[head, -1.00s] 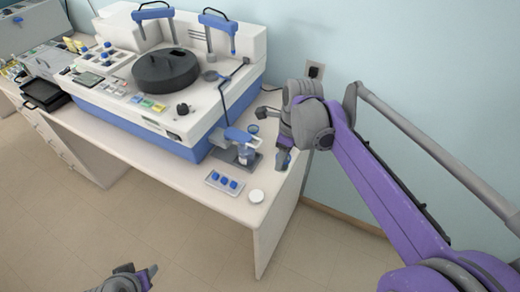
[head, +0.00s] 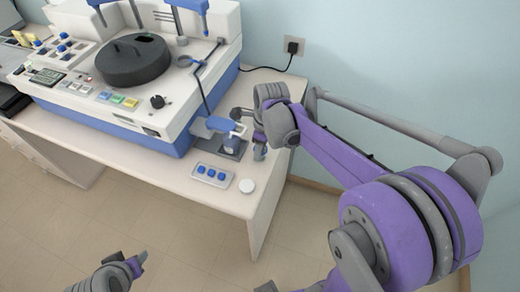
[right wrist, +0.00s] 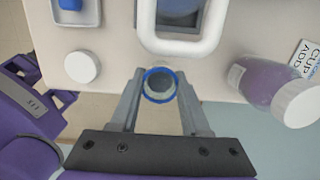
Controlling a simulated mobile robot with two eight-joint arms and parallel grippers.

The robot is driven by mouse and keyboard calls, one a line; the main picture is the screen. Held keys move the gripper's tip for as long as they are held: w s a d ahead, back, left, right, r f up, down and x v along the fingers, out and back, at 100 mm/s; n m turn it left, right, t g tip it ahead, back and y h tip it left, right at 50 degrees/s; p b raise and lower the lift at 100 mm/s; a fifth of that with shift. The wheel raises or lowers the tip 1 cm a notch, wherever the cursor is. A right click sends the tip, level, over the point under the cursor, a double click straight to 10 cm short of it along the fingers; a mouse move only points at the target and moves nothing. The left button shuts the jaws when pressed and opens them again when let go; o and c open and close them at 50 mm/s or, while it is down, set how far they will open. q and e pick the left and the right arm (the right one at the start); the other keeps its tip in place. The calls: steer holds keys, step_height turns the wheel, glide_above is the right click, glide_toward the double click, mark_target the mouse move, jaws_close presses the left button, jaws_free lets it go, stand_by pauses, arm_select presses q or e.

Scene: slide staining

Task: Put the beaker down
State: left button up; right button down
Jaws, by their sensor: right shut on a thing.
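The beaker (right wrist: 160,86), a small round vessel with a blue rim, sits between the two fingers of my right gripper (right wrist: 161,98) in the right wrist view. The fingers are shut on it.
On the white bench (head: 228,203) are a white round lid (head: 247,186) and a tray with blue knobs (head: 212,176). A purplish bottle with a white cap (right wrist: 272,85) stands right of the gripper in the wrist view. The large staining machine (head: 170,110) fills the left.

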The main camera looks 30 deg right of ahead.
steer(key=shift+f, duration=0.2)
steer(key=shift+f, duration=0.2)
steer(key=shift+c, duration=1.9)
jaws_free()
steer(key=shift+r, duration=0.55)
step_height(320, 180, up, 10)
steer(key=s, duration=0.1)
steer(key=s+a+f+n+t, duration=0.1)
steer(key=s+n, duration=0.3)
steer(key=n, duration=0.5)
steer(key=s+a+f+n+t, duration=0.2)
steer(key=s+a+f+n, duration=0.1)
steer(key=n, duration=0.6)
steer(key=s+a+f+n+t+h, duration=0.1)
steer(key=s+f+n, duration=0.3)
steer(key=n, duration=0.6)
steer(key=shift+s+a+t+p, duration=0.4)
steer(key=shift+s+a+p, duration=0.05)
steer(key=shift+s+a, duration=0.4)
